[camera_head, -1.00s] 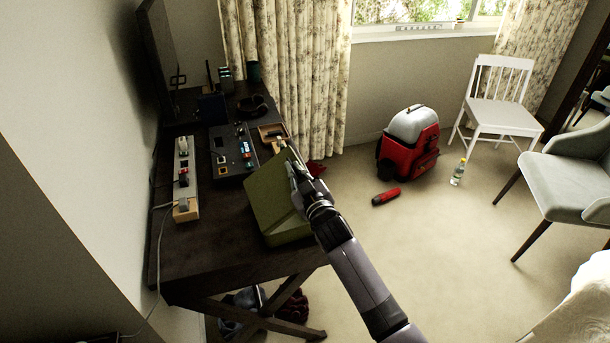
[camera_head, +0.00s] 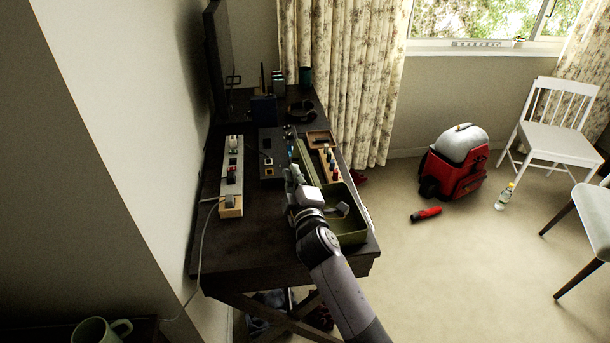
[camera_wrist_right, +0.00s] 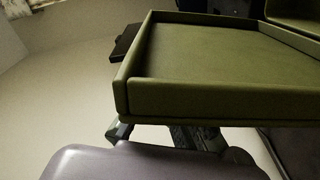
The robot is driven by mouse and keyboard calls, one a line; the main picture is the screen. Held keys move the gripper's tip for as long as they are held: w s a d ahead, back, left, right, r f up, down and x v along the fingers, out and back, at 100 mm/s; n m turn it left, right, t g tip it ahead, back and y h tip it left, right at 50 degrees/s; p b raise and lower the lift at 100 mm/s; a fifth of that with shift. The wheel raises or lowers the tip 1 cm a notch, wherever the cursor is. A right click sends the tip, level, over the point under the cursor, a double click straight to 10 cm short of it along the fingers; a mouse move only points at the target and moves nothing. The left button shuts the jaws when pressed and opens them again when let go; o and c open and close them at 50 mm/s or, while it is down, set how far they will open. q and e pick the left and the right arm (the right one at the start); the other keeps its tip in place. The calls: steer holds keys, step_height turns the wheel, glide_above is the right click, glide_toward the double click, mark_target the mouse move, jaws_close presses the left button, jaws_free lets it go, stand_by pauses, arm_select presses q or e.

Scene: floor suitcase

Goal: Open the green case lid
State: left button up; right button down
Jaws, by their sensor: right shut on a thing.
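The green case (camera_head: 352,236) sits on the near right part of the dark desk. Its lid (camera_head: 308,160) stands raised and shows almost edge-on in the head view, with the inside of the base visible to its right. My right gripper (camera_head: 293,178) is at the lid's near edge, shut on the lid. In the right wrist view the fingers (camera_wrist_right: 170,135) are partly hidden below a green rim, and the shallow green panel (camera_wrist_right: 205,55) fills the upper right. My left gripper is not in view.
A power strip (camera_head: 232,175) and a dark control panel (camera_head: 268,155) lie left of the case. A wooden tray (camera_head: 319,138) with small coloured items is behind it. A red backpack (camera_head: 455,165), a bottle (camera_head: 505,197) and a red cylinder (camera_head: 426,214) are on the floor.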

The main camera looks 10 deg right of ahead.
steer(key=shift+s+a+f+n, duration=0.1)
steer(key=shift+a+f+n, duration=0.2)
steer(key=shift+a, duration=0.3)
steer(key=c, duration=1.8)
jaws_free()
steer(key=shift+r, duration=0.1)
steer(key=s, duration=0.4)
steer(key=s+d, duration=0.1)
steer(key=s, duration=0.7)
steer(key=shift+d, duration=0.25)
